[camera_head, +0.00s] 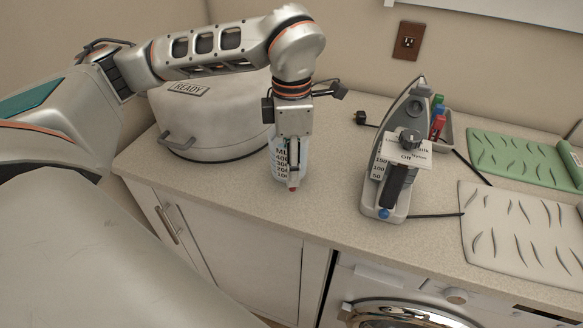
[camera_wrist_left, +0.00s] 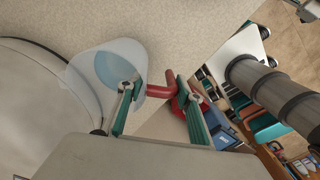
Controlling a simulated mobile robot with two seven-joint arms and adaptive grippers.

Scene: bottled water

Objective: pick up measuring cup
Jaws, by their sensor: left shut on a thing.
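The measuring cup (camera_head: 280,160) is clear with printed measurement marks, and stands upright at the counter's front part in the head view. In the left wrist view the cup (camera_wrist_left: 90,68) shows as a translucent body with a red handle (camera_wrist_left: 158,92). My left gripper (camera_head: 292,186) comes down from above at the cup's front side and partly hides it. In the wrist view the left gripper (camera_wrist_left: 160,95) has its two fingers on either side of the red handle, shut on it. I cannot tell whether the cup's base touches the counter.
A large white pot marked READY (camera_head: 215,122) stands close to the left of the cup. An iron (camera_head: 398,160) stands upright to the right. A green mat (camera_head: 515,155) and a pale mat (camera_head: 515,232) lie farther right. The counter's front edge (camera_head: 235,216) is near.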

